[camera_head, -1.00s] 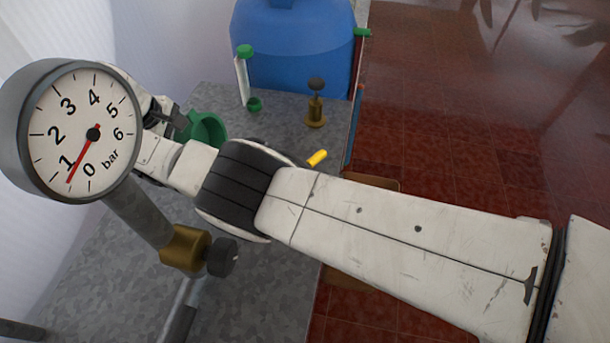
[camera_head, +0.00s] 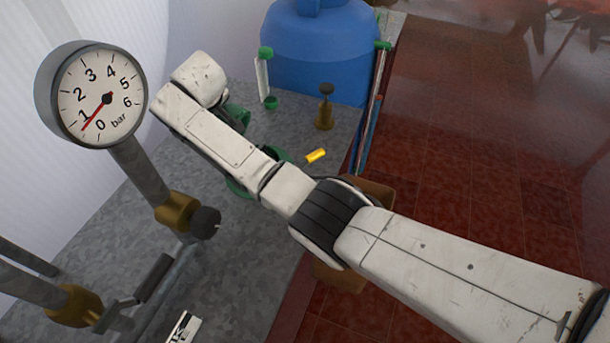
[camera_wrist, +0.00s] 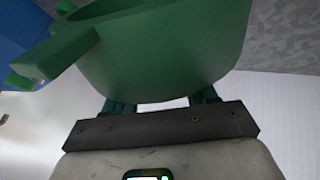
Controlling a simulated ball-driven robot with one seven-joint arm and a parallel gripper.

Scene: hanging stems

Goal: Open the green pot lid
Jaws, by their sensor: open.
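A green pot (camera_head: 237,188) stands on the grey counter, mostly hidden behind my arm. Another green part (camera_head: 240,117) shows just above my arm; I cannot tell whether it is the lid. In the wrist view a large rounded green body (camera_wrist: 165,55) with a bar-like handle (camera_wrist: 58,55) fills the upper middle, very close; I cannot tell pot from lid there. My gripper (camera_wrist: 163,103) is open, its fingers spread at the green body's lower edge and their ends hidden by it. Contact cannot be told. In the head view my arm hides the gripper.
A pressure gauge (camera_head: 98,97) on a pipe with a brass fitting (camera_head: 178,212) stands left of my arm. A blue tank (camera_head: 318,50), brass valve (camera_head: 325,108) and yellow piece (camera_head: 316,156) are beyond. The grey counter (camera_head: 100,240) has bare room at front left.

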